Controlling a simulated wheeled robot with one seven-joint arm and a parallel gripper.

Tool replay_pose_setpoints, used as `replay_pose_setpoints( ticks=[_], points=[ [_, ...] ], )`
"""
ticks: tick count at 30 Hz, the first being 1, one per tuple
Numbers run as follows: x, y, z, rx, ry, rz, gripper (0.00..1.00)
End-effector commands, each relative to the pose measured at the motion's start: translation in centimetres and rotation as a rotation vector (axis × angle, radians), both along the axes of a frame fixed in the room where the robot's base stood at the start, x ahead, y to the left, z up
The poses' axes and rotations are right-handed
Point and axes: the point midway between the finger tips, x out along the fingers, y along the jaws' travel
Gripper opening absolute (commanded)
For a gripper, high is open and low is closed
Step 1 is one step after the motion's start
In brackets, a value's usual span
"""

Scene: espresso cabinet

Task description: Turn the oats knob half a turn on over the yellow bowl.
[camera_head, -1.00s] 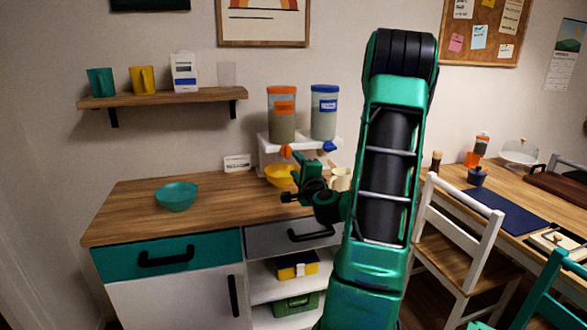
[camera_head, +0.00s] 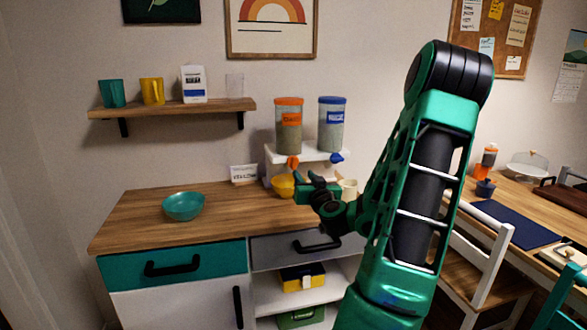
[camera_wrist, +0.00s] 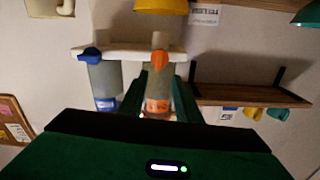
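The orange knob (camera_head: 292,162) sits at the front of a white stand (camera_head: 325,154), under a grey-filled canister (camera_head: 289,130) with an orange lid. Its label is too small to read. The yellow bowl (camera_head: 281,187) is below the knob, partly hidden by my gripper (camera_head: 308,178). In the upside-down wrist view, the orange knob (camera_wrist: 159,60) and the yellow bowl (camera_wrist: 162,6) show beyond my fingers. My gripper (camera_wrist: 160,82) is open and empty, its fingers either side of the orange-labelled canister in that view. The knob appears apart from the fingers.
A blue knob (camera_head: 337,158) under a blue-lidded canister (camera_head: 331,126) is close on the right. A cream mug (camera_head: 348,188) stands beside my gripper. A teal bowl (camera_head: 183,206) is on the left counter, with clear wood around it. A small sign (camera_head: 244,174) stands behind.

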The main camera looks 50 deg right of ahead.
Motion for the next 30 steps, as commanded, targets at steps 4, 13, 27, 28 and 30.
replay_pose_setpoints(
  ticks=[4, 13, 27, 28, 30],
  points=[
    [0.2, 0.0, -0.1, -0.016, 0.011, 0.001, 0.30],
    [0.9, -0.4, -0.4, -0.010, 0.014, 0.002, 0.30],
    [2.1, -1.1, -0.2, -0.012, 0.011, 0.001, 0.30],
    [2.2, -1.1, -0.1, -0.013, 0.010, 0.002, 0.30],
    [2.4, -1.2, 0.0, -0.014, 0.008, 0.003, 0.30]
  ],
)
